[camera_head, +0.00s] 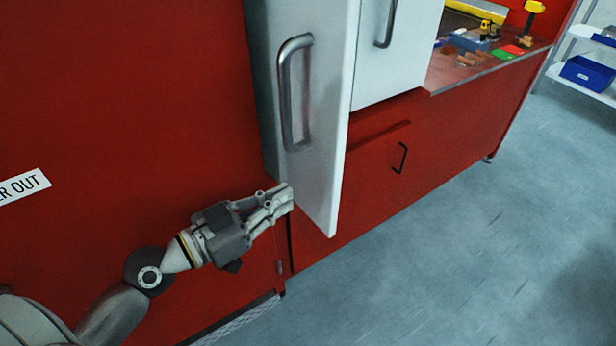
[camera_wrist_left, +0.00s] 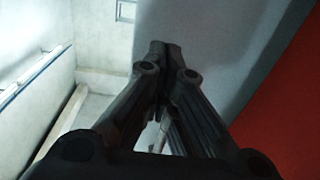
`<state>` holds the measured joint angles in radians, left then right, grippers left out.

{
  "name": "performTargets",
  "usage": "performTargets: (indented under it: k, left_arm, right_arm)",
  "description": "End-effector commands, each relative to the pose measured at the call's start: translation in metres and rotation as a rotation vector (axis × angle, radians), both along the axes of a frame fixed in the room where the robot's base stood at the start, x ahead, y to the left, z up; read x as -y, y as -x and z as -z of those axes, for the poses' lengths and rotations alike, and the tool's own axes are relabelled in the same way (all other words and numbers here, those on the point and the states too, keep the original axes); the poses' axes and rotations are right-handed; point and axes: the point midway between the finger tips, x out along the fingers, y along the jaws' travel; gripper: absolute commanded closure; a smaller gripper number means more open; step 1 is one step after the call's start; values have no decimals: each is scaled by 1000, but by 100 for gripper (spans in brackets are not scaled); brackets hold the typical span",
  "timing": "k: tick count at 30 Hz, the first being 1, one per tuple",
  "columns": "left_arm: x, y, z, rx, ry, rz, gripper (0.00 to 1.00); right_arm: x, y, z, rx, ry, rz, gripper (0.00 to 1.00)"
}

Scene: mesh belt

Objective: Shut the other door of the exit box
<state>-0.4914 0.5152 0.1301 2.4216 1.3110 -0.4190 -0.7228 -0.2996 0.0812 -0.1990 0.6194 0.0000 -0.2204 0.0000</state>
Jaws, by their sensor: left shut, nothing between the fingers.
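A white door (camera_head: 325,130) of the exit box stands open, swung out from the red housing, with a grey bar handle (camera_head: 295,90) on its face. A second white door (camera_head: 392,60) with its own bar handle sits to the right and looks flush with the front. My left gripper (camera_head: 290,197) is shut and empty at the lower left part of the open door; I cannot tell if it touches. In the left wrist view the shut fingers (camera_wrist_left: 158,50) point at a pale grey surface (camera_wrist_left: 205,45), likely the door. My right gripper is not in view.
The red housing wall (camera_head: 130,90) fills the left, with a lettered sign (camera_head: 22,186). A red drawer with a black handle (camera_head: 400,157) is below the doors. A worktop with tools (camera_head: 480,55) and a shelf with a blue bin (camera_head: 588,73) stand at the right. Grey floor (camera_head: 450,260) is clear.

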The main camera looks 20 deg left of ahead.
Motion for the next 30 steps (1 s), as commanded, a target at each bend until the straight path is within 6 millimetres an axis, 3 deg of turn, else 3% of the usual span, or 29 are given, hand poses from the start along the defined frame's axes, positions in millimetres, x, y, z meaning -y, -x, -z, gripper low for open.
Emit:
performTargets:
  k: [1, 6, 13, 30]
  left_arm:
    - [4, -8, -7, 2, 5, -3, 100]
    - [18, -28, -6, 0, 5, -3, 100]
    - [32, -48, -3, 0, 2, -1, 100]
    - [37, -54, 0, 0, 0, 0, 100]
  right_arm:
    - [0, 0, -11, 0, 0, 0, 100]
    - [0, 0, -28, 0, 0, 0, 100]
    - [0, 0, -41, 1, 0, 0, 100]
    - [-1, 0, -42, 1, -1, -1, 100]
